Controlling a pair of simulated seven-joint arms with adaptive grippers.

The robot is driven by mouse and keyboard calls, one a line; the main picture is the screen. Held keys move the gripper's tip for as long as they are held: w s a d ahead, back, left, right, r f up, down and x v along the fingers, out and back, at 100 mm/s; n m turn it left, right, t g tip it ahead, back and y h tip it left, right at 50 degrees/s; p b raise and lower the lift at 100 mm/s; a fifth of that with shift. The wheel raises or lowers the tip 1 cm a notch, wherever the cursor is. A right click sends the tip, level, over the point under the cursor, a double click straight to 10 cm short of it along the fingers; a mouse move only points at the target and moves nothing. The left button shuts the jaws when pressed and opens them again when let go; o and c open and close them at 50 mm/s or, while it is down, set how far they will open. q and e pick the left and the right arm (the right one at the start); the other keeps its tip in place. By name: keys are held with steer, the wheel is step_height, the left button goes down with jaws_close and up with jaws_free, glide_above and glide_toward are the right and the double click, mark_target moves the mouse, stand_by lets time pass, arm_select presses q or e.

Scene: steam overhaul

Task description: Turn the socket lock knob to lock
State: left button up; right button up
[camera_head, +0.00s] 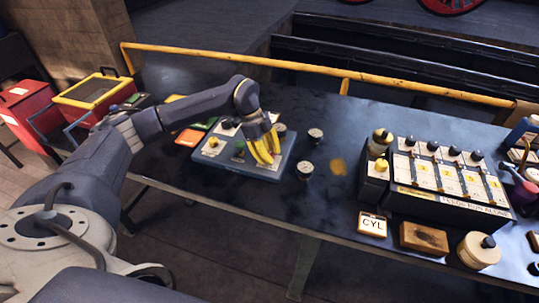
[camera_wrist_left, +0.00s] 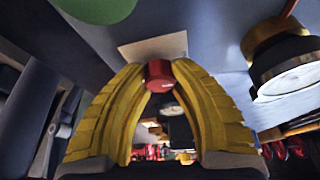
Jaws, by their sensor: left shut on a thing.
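My left gripper (camera_head: 265,151) has its yellow fingers pointing down over the right part of a grey-blue board (camera_head: 286,158) on the dark bench. In the left wrist view the gripper (camera_wrist_left: 160,72) is shut on a red knob (camera_wrist_left: 158,79), with one fingertip at each side of it. A pale plate (camera_wrist_left: 150,48) lies behind the knob. In the head view the fingers hide this knob, and I cannot read its turn. A green knob (camera_head: 238,146) and a black knob (camera_head: 228,124) stand on the board left of the fingers. My right gripper is not in view.
Round metal-topped pieces (camera_head: 306,168) stand near the board's right side. A black box with several switches (camera_head: 440,190) stands at the right, with a CYL block (camera_head: 373,223) before it. A yellow rail (camera_head: 300,67) runs behind the bench. The bench's front middle is clear.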

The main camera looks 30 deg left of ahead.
arm_select(q)
steer(key=shift+m, duration=0.3)
jaws_close()
steer(key=m+g, duration=0.1)
steer(key=m, duration=0.2)
steer(key=shift+d+m+g, duration=0.15)
steer(key=shift+m+g, duration=0.15)
steer(key=m, duration=0.2)
steer(key=m+g+y, duration=0.1)
steer(key=m, duration=0.1)
steer(key=shift+m+g, duration=0.3)
steer(key=m, duration=0.2)
steer(key=m+g+y, duration=0.1)
steer(key=m, duration=0.1)
steer(key=shift+s+m+y, duration=0.1)
steer(key=shift+m+y, duration=0.2)
steer(key=shift+s+f+m+y, duration=0.1)
steer(key=shift+m+y, duration=0.3)
steer(key=shift+m, duration=0.7)
steer(key=shift+s+m+y, duration=0.1)
steer(key=shift+m+y, duration=0.3)
steer(key=shift+m, duration=0.7)
steer(key=shift+g, duration=0.3)
steer(key=o, duration=0.7)
jaws_free()
steer(key=o, duration=0.4)
steer(key=shift+w, duration=0.15)
steer(key=shift+a, duration=0.2)
